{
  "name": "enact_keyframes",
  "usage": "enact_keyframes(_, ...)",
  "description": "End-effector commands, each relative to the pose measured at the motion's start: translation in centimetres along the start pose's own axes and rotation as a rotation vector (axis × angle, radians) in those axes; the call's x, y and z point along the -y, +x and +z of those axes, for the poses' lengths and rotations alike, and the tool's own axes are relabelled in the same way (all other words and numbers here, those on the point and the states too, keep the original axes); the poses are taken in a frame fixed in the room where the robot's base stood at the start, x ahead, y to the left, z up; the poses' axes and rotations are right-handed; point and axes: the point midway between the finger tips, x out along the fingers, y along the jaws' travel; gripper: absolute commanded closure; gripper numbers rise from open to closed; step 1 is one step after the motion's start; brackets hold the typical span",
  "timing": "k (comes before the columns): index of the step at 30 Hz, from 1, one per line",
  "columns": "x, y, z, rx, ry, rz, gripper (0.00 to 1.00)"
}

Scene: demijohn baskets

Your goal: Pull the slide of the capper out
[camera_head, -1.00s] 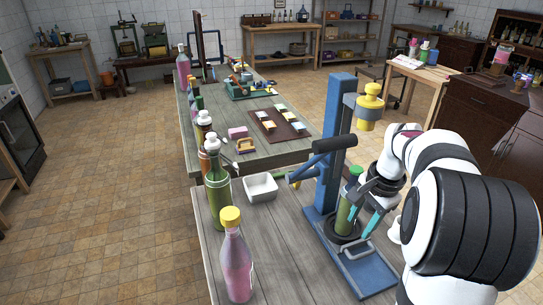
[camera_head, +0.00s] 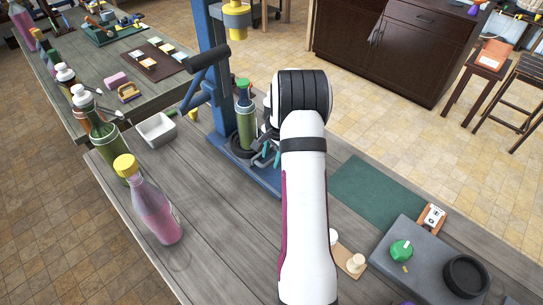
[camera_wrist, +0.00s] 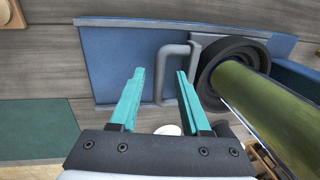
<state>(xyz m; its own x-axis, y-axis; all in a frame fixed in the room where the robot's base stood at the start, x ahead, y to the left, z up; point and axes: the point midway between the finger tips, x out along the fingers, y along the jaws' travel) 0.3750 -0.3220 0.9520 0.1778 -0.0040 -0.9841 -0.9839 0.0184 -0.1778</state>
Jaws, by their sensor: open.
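The capper (camera_head: 209,62) is a blue column with a black lever and a yellow-topped head. Its blue base (camera_wrist: 112,62) fills the upper part of the wrist view. The slide shows as a black round holder (camera_wrist: 208,70) with a grey bar handle (camera_wrist: 161,72). A green bottle (camera_head: 245,122) stands upright in the holder; its side (camera_wrist: 262,105) also shows in the wrist view. My gripper (camera_wrist: 160,73) is open, its teal fingers on either side of the handle's bar in the picture. I cannot tell whether they touch it. My arm hides the handle in the head view.
A white tray (camera_head: 157,130) and a pink yellow-capped bottle (camera_head: 152,205) stand left of the capper. Wooden tabletop (camera_head: 215,225) before the capper is bare.

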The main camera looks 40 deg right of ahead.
Motion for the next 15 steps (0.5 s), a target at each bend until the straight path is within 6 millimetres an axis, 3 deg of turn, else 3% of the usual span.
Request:
enact_keyframes(6,0.01,0.03,0.02,0.0,0.0,0.0,0.53)
enact_keyframes(14,0.01,0.0,0.03,0.001,-0.001,0.0,1.0)
enact_keyframes(15,0.01,0.0,0.03,0.001,-0.001,0.0,1.0)
